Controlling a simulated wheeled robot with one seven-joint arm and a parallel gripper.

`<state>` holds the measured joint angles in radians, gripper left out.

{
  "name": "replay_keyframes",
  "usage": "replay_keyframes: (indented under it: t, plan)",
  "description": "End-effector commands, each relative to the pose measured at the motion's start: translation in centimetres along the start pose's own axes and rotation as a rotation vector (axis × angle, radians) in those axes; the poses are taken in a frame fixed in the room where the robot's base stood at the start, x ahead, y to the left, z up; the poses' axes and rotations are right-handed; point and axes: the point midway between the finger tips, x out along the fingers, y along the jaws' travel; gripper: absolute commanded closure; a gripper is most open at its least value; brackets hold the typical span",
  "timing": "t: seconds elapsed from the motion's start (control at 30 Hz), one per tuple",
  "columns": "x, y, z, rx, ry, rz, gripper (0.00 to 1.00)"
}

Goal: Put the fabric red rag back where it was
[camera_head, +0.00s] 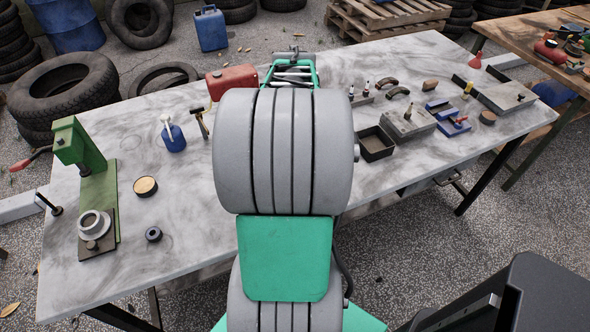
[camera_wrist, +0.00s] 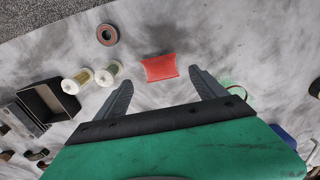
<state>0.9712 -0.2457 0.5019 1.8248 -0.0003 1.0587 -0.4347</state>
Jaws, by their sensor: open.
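The red rag (camera_wrist: 160,67) lies on the stained grey-white tabletop in the wrist view, a small flat piece with slightly uneven edges. My gripper (camera_wrist: 161,79) is open and empty, its two dark fingers spread to either side below the rag in the picture. The rag appears just beyond the fingertips and roughly centred between them. I cannot tell how high the fingers are above the table. In the head view my own arm covers the middle of the table, and I cannot make out the rag there.
Two pale spools (camera_wrist: 93,76), a dark ring (camera_wrist: 107,34) and a black open box (camera_wrist: 62,96) are left of the rag in the wrist view. The head view shows a green press (camera_head: 83,160), blue bottle (camera_head: 173,136) and red can (camera_head: 232,80) on the worktable (camera_head: 190,235).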

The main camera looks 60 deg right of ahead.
Motion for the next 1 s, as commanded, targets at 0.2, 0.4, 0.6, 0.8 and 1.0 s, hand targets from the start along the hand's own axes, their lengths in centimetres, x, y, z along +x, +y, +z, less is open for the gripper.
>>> replay_keyframes:
  t: [0.2, 0.4, 0.6, 0.8, 1.0]
  plan:
    - [-4.4, 0.0, -0.1, 0.0, 0.001, 0.001, 0.19]
    - [-5.2, -0.4, 0.0, -0.007, 0.001, 0.0, 0.19]
    - [-5.6, -9.9, -0.5, -0.156, 0.065, 0.016, 0.19]
    - [-5.1, -24.5, 4.6, -0.404, 0.192, -0.016, 0.19]
    - [-3.9, -30.4, 9.8, -0.535, 0.253, -0.07, 0.19]
